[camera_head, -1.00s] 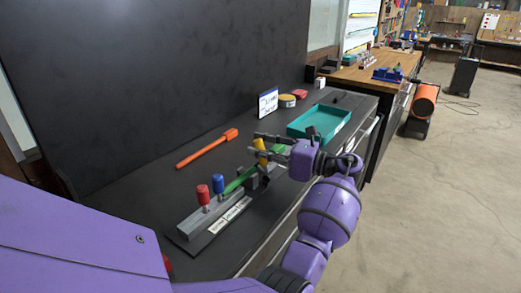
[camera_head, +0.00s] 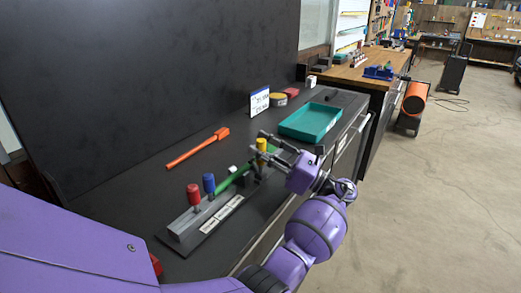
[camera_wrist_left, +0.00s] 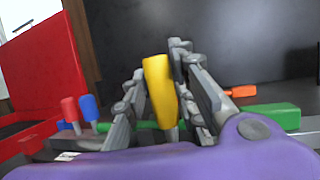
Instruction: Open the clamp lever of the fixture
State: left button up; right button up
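The fixture (camera_head: 190,231) is a long grey block on the dark bench. It carries a red knob (camera_head: 194,195), a blue knob (camera_head: 209,184), a green bar (camera_head: 231,180) and a yellow handle (camera_head: 261,146) at its far end. My left gripper (camera_head: 262,150) is at the yellow handle. In the left wrist view the yellow handle (camera_wrist_left: 159,88) stands between the two spread fingers (camera_wrist_left: 165,95). Gaps show beside the handle, though contact with the right finger is unclear. The handle's lower end is partly hidden by the fingers. My right gripper is not in view.
An orange tool (camera_head: 198,149) lies behind the fixture. A tall dark panel (camera_head: 150,70) backs the bench.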

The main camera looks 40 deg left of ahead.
pick_arm(q)
jog(key=shift+o, duration=1.5)
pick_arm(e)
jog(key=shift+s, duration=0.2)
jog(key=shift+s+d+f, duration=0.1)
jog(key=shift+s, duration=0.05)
pick_arm(q)
jog(key=v, duration=1.2)
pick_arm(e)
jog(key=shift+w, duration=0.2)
pick_arm(q)
jog(key=shift+c, duration=0.3)
